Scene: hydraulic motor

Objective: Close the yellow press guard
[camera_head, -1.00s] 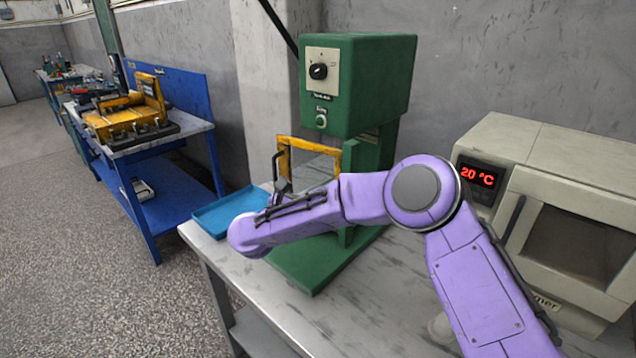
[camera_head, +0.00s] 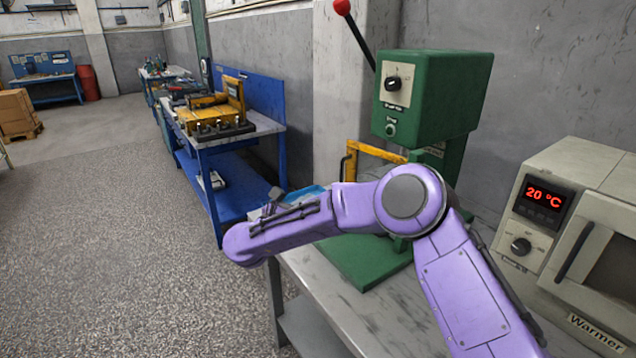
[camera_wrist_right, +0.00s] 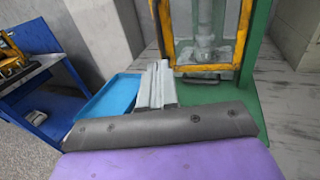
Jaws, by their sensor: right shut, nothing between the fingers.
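The green press (camera_head: 435,95) stands on the grey workbench. Its yellow guard (camera_head: 378,147) is a framed panel below the press head, with a dark handle at its left edge; my right arm hides its lower part. In the right wrist view the yellow guard (camera_wrist_right: 245,38) stands upright at the top, with the press's metal parts inside its frame. I cannot tell whether it is fully closed. My right gripper (camera_wrist_right: 158,68) is shut and empty, apart from the guard, in front and to the left of it. My left gripper is not in view.
A blue tray (camera_wrist_right: 112,95) lies on the workbench left of the press base (camera_wrist_right: 215,93). A beige warmer (camera_head: 575,230) reading 20 °C stands at the right. A blue bench (camera_head: 260,125) with a yellow fixture is at the left. Open floor lies left of the workbench.

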